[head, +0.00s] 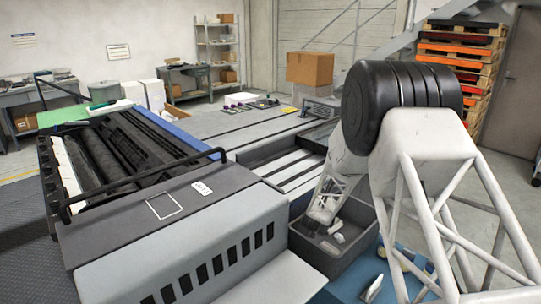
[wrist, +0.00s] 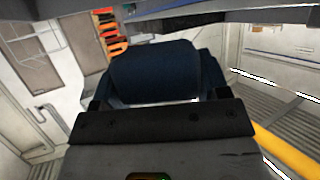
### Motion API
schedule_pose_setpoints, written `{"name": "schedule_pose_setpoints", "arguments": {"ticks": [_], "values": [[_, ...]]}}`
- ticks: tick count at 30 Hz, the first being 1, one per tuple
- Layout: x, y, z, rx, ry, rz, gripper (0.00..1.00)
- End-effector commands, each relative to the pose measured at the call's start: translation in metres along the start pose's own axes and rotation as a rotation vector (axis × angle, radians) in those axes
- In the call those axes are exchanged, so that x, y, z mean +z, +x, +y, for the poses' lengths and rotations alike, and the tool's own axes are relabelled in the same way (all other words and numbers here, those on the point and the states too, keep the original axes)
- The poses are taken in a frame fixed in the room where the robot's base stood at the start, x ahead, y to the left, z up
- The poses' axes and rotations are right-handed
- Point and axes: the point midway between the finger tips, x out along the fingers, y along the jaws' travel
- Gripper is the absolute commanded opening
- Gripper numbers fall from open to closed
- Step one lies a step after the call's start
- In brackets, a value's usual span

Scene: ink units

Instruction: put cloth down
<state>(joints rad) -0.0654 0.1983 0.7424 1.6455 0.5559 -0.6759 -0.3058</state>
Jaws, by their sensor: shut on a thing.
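My arm comes down from the right in the head view, and its lower end with my gripper (head: 314,224) is at the grey bin (head: 330,266), over its left part. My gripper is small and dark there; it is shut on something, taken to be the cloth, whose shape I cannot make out. Small whitish pieces (head: 338,227) lie in the bin to the right of the gripper; I cannot tell whether any is cloth. The wrist view does not clearly show the fingertips or a cloth.
The printing press with dark rollers (head: 112,150) and a black rail fills the left. A blue surface (head: 350,285) with a pale scoop-like thing (head: 373,288) is in front of the bin. A cardboard box (head: 310,68) and stacked pallets (head: 462,60) stand behind.

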Motion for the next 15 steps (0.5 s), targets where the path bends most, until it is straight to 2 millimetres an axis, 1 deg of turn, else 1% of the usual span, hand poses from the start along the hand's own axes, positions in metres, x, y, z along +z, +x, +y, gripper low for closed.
{"name": "schedule_pose_setpoints", "arguments": {"ticks": [8,11,15], "values": [[-0.002,-0.001,0.000,0.000,0.000,0.001,0.46],[-0.007,-0.003,0.000,0.000,0.000,0.001,0.46],[-0.022,-0.009,0.000,0.000,0.000,0.002,0.46]]}}
